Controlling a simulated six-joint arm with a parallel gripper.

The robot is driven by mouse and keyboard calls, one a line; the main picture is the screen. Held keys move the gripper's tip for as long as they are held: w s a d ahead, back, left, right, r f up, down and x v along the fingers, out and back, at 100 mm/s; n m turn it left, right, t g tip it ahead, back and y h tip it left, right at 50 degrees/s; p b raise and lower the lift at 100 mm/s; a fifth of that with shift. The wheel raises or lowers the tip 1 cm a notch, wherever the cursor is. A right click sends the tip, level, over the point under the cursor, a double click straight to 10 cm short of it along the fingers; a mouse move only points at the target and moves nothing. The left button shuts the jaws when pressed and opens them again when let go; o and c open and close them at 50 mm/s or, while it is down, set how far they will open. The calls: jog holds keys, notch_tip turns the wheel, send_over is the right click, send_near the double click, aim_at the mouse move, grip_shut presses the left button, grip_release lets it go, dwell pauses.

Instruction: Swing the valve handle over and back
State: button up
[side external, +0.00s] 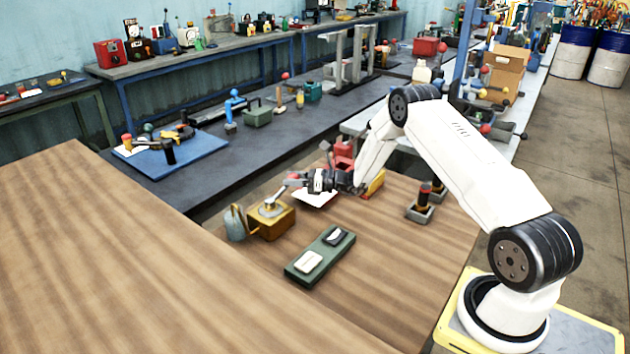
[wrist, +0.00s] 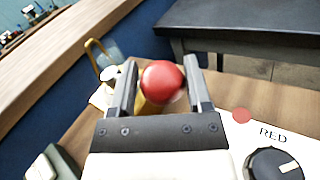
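The valve is a gold box-shaped body (side external: 272,222) on the wooden table, with a silver lever (side external: 272,208) on top that slants up towards my gripper. In the wrist view the lever's round red knob (wrist: 162,82) sits between my two fingers (wrist: 162,88). The fingers lie close along both sides of the knob, with hardly any gap. In the side view my gripper (side external: 290,184) is above and right of the valve body, at the lever's end. There the knob is hidden or too small to make out.
A green tray (side external: 322,254) with a white and a black block lies in front. A white panel marked RED with a black dial (wrist: 277,166) is near my gripper. The table's front right is clear.

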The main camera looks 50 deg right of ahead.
jog(key=shift+d+f, duration=0.1)
grip_shut()
jog(key=shift+f, duration=0.1)
